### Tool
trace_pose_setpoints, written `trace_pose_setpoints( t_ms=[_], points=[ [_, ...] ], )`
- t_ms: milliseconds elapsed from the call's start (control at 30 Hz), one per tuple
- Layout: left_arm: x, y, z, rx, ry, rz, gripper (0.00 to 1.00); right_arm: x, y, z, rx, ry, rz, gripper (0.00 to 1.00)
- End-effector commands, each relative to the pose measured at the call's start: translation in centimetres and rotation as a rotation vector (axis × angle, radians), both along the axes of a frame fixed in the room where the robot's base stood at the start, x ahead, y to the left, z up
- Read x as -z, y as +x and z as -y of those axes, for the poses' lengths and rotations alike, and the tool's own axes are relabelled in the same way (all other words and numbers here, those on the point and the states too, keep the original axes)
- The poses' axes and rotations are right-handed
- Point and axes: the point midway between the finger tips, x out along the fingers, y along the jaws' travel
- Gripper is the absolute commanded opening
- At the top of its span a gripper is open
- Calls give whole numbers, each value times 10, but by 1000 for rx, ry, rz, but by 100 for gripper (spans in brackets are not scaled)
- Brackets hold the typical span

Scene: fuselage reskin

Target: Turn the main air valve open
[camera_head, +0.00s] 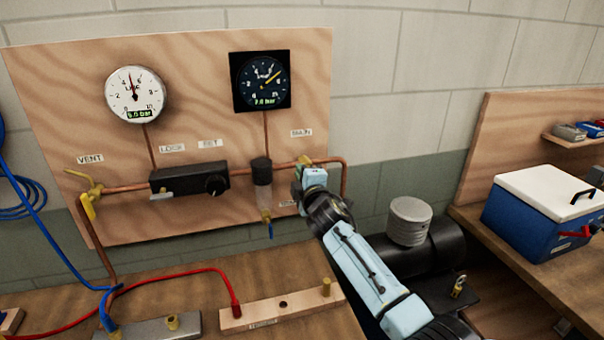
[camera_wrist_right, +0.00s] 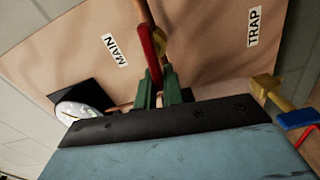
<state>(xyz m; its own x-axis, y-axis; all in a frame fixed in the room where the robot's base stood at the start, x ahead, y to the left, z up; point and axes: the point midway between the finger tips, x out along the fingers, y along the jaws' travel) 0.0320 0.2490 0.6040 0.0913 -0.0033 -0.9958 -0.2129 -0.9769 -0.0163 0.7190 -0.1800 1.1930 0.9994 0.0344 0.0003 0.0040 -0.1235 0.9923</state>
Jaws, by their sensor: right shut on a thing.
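The main air valve (camera_head: 305,160) sits on the copper pipe at the right of the wooden panel, below the MAIN label (camera_head: 301,133). My right gripper (camera_head: 300,180) is at this valve and hides most of it in the head view. In the right wrist view, a red handle (camera_wrist_right: 150,45) runs down between the green fingers of my right gripper (camera_wrist_right: 158,80), which are shut on it. The MAIN label (camera_wrist_right: 115,49) shows to the left of the handle. The exact handle angle relative to the pipe is hard to tell. My left gripper is not in view.
A dark gauge (camera_head: 262,80) reads 7.0 bar; a white gauge (camera_head: 135,94) is to its left. A black regulator (camera_head: 189,178) and a filter bowl (camera_head: 262,180) sit left of the valve. The TRAP label (camera_wrist_right: 254,27) and a blue-handled drain valve (camera_head: 268,222) are close by.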

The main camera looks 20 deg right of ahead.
Motion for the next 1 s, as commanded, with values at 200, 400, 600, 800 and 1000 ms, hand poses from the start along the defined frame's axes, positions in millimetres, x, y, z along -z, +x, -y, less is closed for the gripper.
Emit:
trace_pose_setpoints(
  t_ms=[200, 400, 600, 800, 1000],
  points=[
    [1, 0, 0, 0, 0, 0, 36, 3, 0, 0, 0, -95, 3, 0],
    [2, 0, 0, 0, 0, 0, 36, 4, 0, 0, 0, -133, 5, 0],
    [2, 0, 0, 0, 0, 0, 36, 4, 0, 0, 0, -142, 5, 0],
    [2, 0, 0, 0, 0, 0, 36, 4, 0, 0, 0, -142, 4, 0],
    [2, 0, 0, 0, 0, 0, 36, 4, 0, 0, 0, -141, 4, 29]
  ],
)
